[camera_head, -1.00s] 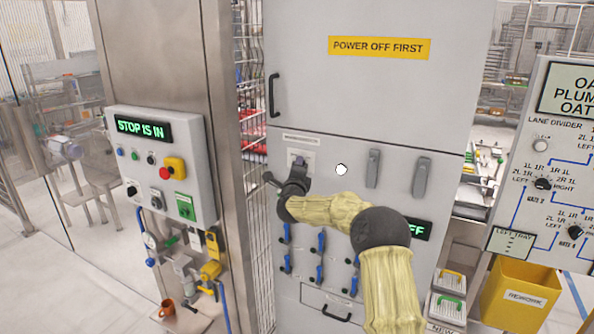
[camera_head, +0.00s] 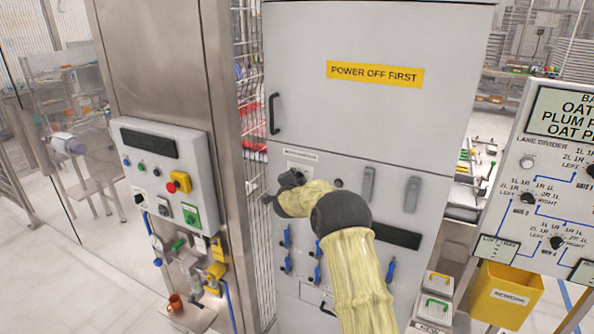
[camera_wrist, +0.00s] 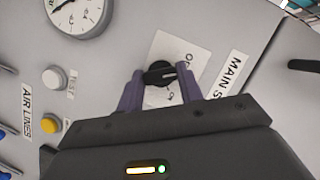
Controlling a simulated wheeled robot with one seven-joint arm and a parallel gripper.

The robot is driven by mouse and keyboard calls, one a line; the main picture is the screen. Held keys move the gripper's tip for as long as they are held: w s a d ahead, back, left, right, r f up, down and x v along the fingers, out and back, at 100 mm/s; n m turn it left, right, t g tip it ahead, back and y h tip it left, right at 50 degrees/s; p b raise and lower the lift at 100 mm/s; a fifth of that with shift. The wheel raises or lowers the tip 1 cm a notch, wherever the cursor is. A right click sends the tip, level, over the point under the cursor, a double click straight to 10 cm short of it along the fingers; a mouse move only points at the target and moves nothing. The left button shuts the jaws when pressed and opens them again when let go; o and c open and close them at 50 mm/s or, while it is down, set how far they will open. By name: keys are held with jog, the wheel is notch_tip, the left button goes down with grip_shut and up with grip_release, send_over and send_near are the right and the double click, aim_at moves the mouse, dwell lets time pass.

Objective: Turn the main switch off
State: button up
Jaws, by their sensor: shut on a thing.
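The main switch is a black rotary knob (camera_wrist: 158,73) on a white plate (camera_wrist: 184,50) in the wrist view, with part of a MAIN S... label (camera_wrist: 229,76) beside it. My gripper (camera_wrist: 160,84) has its two purple fingers around the knob, one on each side, shut on it. A pale mark on the knob points toward the right of the picture. The plate's lettering is partly covered.
A control box (camera_head: 165,170) with a red stop button (camera_head: 180,181) stands left; its display (camera_head: 149,143) is dark. The cabinet's display (camera_head: 396,236) is dark too. Upright grey handles (camera_head: 412,194) stick out right of my gripper. A gauge (camera_wrist: 76,14) sits near the knob.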

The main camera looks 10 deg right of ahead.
jog(key=shift+a+r+n+g+p, duration=0.1)
jog(key=shift+n+g+p, duration=0.55)
jog(key=shift+p, duration=1.1)
jog(key=shift+n, duration=0.25)
jog(key=o, duration=1)
jog(key=b+v, duration=0.2)
jog(key=v, duration=0.3)
jog(key=b+v, duration=0.2)
jog(key=v, duration=0.4)
jog(key=b+v, duration=0.3)
jog(key=v, duration=0.3)
jog(key=shift+s+a+f, duration=0.2)
jog(key=shift+a+f, duration=0.05)
jog(key=shift+f, duration=0.05)
